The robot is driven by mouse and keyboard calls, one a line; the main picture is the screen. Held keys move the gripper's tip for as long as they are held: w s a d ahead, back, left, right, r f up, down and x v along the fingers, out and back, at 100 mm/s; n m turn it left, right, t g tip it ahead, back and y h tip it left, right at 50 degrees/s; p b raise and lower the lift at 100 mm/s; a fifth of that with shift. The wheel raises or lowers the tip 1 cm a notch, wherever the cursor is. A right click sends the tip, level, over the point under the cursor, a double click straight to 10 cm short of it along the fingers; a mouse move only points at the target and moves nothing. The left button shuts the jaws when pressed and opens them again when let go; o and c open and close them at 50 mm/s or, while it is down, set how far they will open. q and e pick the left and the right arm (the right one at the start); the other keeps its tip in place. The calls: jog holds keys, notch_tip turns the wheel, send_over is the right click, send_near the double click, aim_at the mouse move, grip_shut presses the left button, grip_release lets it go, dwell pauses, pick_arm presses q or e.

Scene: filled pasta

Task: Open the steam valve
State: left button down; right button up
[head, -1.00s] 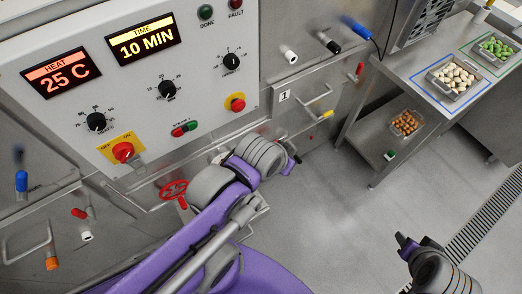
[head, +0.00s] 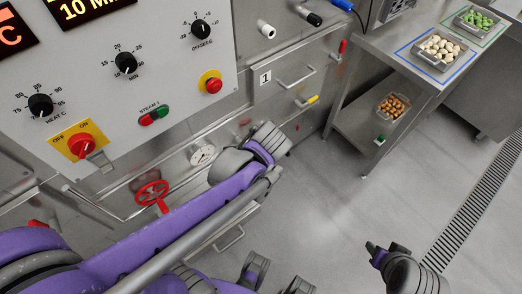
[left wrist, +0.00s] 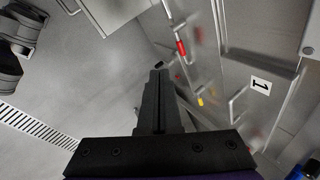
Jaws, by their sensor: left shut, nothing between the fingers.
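The red valve handwheel (head: 151,194) is on the lower front of the steel machine in the head view, with a red stem below it. A round pressure gauge (head: 203,155) sits to its upper right. My left arm passes just below and right of the wheel, its wrist right of the gauge. My left gripper shows in the left wrist view (left wrist: 158,85), with its dark fingers shut together and empty, apart from the wheel. The wheel is not in that view. My right gripper (head: 372,250) is at the lower right over the floor; its finger opening is unclear.
The control panel (head: 180,120) with knobs, a red-yellow switch (head: 80,146) and a steam button pair (head: 154,115) is above the wheel. A drawer labelled 1 (head: 265,77) is to the right. A steel table (head: 350,110) holds food trays. The floor between is clear.

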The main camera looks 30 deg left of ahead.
pick_arm(q)
jog(key=w+f+m+y+b, duration=0.3)
jog(key=w+f+m+b, duration=0.3)
jog(key=f, duration=0.8)
jog(key=w+f+m+y+b, duration=0.4)
jog(key=w+f+m+b, duration=0.3)
jog(key=w+f, duration=0.3)
notch_tip(320, 180, down, 4)
jog(key=shift+w+a+r+m+b, duration=0.15)
jog(key=shift+a+m+b, duration=0.25)
jog(key=shift+b, duration=0.3)
pick_arm(e)
notch_tip(320, 180, down, 19)
jog(key=shift+w+r+g, duration=0.2)
jog(key=shift+w+g, duration=0.15)
jog(key=shift+g, duration=0.05)
pick_arm(q)
jog(key=shift+a, duration=0.1)
jog(key=b+x, duration=0.2)
jog(key=x, duration=0.8)
jog(key=r, duration=0.4)
jog(key=shift+w+a, duration=0.25)
jog(key=shift+a, duration=0.05)
pick_arm(e)
jog(key=shift+s+x, duration=0.2)
jog(key=shift+x, duration=0.9)
